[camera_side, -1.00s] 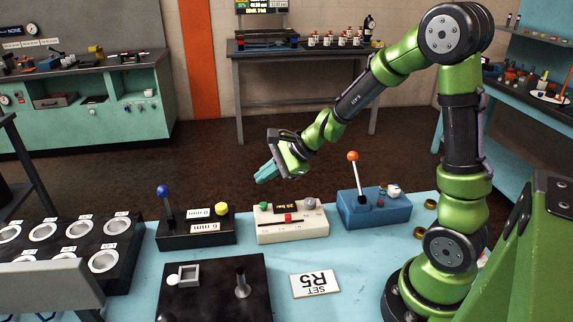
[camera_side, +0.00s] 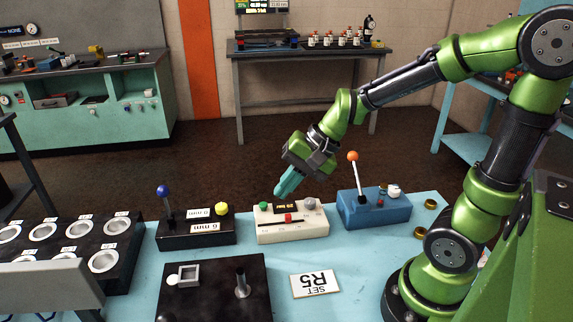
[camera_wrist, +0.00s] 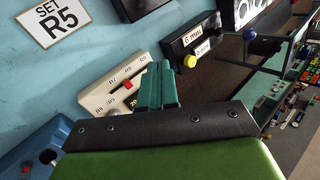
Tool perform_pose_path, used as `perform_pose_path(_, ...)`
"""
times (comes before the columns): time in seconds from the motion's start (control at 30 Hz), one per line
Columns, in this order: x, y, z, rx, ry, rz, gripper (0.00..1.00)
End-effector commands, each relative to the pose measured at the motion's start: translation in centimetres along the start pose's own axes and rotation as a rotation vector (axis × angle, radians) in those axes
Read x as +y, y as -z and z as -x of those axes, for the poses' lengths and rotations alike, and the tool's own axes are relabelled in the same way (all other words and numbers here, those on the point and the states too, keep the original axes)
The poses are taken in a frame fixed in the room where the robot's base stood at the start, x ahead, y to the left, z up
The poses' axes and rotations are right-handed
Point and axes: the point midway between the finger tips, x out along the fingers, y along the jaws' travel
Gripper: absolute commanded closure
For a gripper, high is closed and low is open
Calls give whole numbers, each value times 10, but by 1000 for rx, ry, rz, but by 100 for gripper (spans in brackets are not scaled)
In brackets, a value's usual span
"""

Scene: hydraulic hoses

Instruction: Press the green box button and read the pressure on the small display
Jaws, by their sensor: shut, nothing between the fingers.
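The cream box (camera_side: 292,232) stands on the light blue table, with a green button (camera_side: 264,205) at its top left and a small dark display (camera_side: 286,208) beside it. The digits on the display are too small to read surely. My gripper (camera_side: 279,194) is shut and empty, its teal fingers pointing down just above the back of the box, near the button and display. In the wrist view, the shut fingers (camera_wrist: 158,88) overlap the cream box (camera_wrist: 96,100); the green button is hidden there.
A black box (camera_side: 197,239) with a blue-knobbed lever stands left of the cream box. A blue box (camera_side: 375,212) with an orange-knobbed lever stands right. A "SET R5" card (camera_side: 315,284) and a black plate (camera_side: 215,300) lie in front.

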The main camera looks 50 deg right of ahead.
Motion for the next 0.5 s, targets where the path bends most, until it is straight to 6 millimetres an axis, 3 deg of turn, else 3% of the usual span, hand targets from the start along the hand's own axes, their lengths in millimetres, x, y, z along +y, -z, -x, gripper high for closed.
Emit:
perform_pose_path(0.1, 10, -28, 35, 63, -55, 309, 100)
perform_pose_path(0.2, 18, -40, 58, 133, -94, 506, 100)
perform_pose_path(0.33, 22, -50, 80, 216, -107, 661, 100)
perform_pose_path(0.5, 17, -58, 94, 264, -70, 717, 100)
